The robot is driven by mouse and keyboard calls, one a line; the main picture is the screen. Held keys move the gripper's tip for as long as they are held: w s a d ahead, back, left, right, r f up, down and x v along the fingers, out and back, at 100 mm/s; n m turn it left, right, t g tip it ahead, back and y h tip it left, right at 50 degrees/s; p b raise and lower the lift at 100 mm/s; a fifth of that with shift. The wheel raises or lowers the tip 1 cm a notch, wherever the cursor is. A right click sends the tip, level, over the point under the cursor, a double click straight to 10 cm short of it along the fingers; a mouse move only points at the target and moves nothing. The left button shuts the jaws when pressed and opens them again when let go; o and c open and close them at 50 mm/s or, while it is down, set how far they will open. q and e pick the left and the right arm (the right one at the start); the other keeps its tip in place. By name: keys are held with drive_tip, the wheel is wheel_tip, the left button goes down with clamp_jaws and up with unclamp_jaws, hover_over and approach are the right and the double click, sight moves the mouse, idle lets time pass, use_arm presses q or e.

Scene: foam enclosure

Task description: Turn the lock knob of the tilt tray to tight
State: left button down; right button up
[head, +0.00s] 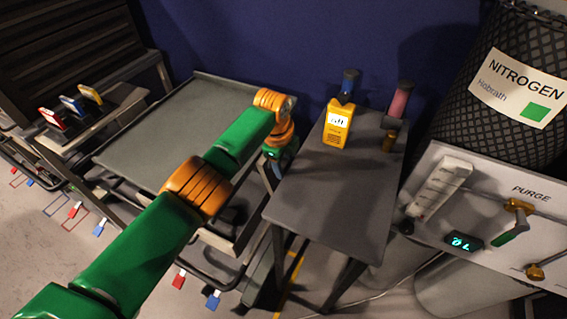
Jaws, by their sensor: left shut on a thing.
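The tilt tray (150,132) is a wide grey tray with a raised rim, left of the middle in the head view. It slopes in the picture, but I cannot tell its true tilt. My green and orange left arm reaches across its front right part. My left gripper (272,170) points down at the tray's right side, beside the grey side table. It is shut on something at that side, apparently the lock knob. The knob itself is hidden behind the gripper and wrist, so its setting cannot be read. My right gripper is out of view.
The grey side table (335,200) stands close right of my gripper, carrying a yellow meter (338,124) and blue and pink-topped items. A purge panel (480,215) and nitrogen vessel (510,90) stand at right. A dark rack (65,50) is at left.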

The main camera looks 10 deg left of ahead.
use_arm(q)
drive_tip(key=shift+c, duration=1.4)
unclamp_jaws()
drive_tip(key=shift+f, duration=0.1)
drive_tip(key=shift+r, duration=0.25)
drive_tip(key=p+v, duration=0.2)
drive_tip(key=v, duration=0.4)
drive_tip(key=shift+s+r, duration=0.2)
drive_tip(key=shift+r, duration=0.1)
